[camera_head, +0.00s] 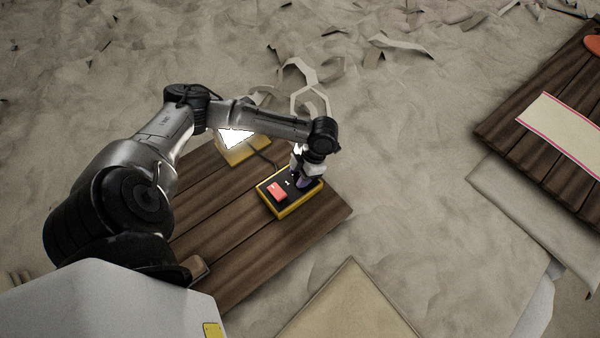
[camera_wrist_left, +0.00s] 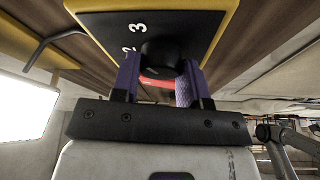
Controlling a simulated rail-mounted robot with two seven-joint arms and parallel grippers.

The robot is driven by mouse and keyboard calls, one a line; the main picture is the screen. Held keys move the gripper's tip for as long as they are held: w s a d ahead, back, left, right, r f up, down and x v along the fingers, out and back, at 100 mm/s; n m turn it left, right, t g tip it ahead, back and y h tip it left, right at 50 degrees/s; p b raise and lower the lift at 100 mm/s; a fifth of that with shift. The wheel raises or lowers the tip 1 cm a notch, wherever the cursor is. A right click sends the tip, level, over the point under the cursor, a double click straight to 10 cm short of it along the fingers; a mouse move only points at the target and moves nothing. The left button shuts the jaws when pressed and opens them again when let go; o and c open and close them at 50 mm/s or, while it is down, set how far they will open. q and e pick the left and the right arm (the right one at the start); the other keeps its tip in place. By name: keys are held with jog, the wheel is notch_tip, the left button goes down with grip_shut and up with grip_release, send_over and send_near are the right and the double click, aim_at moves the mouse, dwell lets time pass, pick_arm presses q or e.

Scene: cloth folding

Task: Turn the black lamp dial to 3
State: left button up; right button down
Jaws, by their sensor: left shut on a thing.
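The control box (camera_head: 268,203) has a black top and yellow rim. It carries a red switch (camera_head: 278,192) and a white mark that looks like a 1. My left gripper (camera_head: 302,181) points down over the box's right part and hides the dial in the head view. In the left wrist view, its purple fingers (camera_wrist_left: 158,76) are shut on the black dial (camera_wrist_left: 160,55), one on each side. White digits 2 and 3 (camera_wrist_left: 138,28) show on the panel (camera_wrist_left: 190,25) beside the dial. The dial's pointer cannot be made out. My right gripper is out of view.
A lit lamp (camera_head: 236,139) with a yellow base stands behind the box, joined by a dark cable. Both sit on a wooden plank table (camera_head: 250,255). Another plank table (camera_head: 530,130) with a pale strip is at the right.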

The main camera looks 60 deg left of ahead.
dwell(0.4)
pick_arm(q)
jog(key=o, duration=0.9)
pick_arm(e)
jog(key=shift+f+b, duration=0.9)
jog(key=shift+b, duration=0.05)
pick_arm(q)
jog(key=v, duration=1.3)
jog(key=shift+d+r, duration=0.15)
jog(key=shift+r, duration=0.2)
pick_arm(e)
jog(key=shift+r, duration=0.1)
pick_arm(q)
jog(key=shift+w, duration=0.1)
